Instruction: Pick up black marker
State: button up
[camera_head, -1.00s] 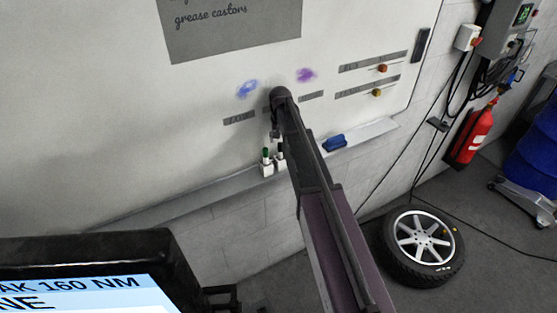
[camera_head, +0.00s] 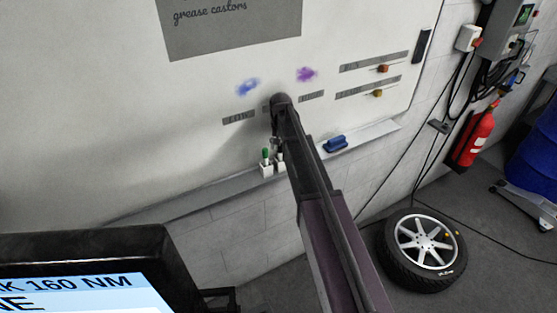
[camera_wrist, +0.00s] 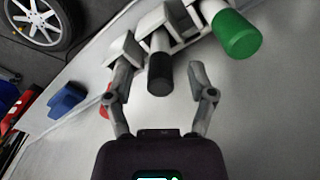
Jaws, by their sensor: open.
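In the wrist view, the black marker (camera_wrist: 160,75) has a black cap and a white body, and it sits in a white holder. My gripper (camera_wrist: 164,78) is open, with one finger on each side of the black cap; I cannot tell whether either finger touches it. A marker with a green cap (camera_wrist: 236,34) stands in the holder to the right. In the head view, the green-capped marker (camera_head: 265,155) shows in the holder on the whiteboard ledge. My gripper (camera_head: 276,143) is there mostly hidden by my arm, and the black cap is not clearly seen.
A whiteboard (camera_head: 120,100) rises behind the ledge (camera_head: 200,195). A blue eraser (camera_head: 335,144) lies on the ledge to the right, also seen in the wrist view (camera_wrist: 67,99). Red and yellow magnets (camera_head: 383,69) are on the board. A wheel (camera_head: 425,245) lies on the floor.

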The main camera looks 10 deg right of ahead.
aim_at(280, 152)
jog(key=shift+f+b, duration=1.2)
jog(key=shift+f, duration=0.35)
grip_shut()
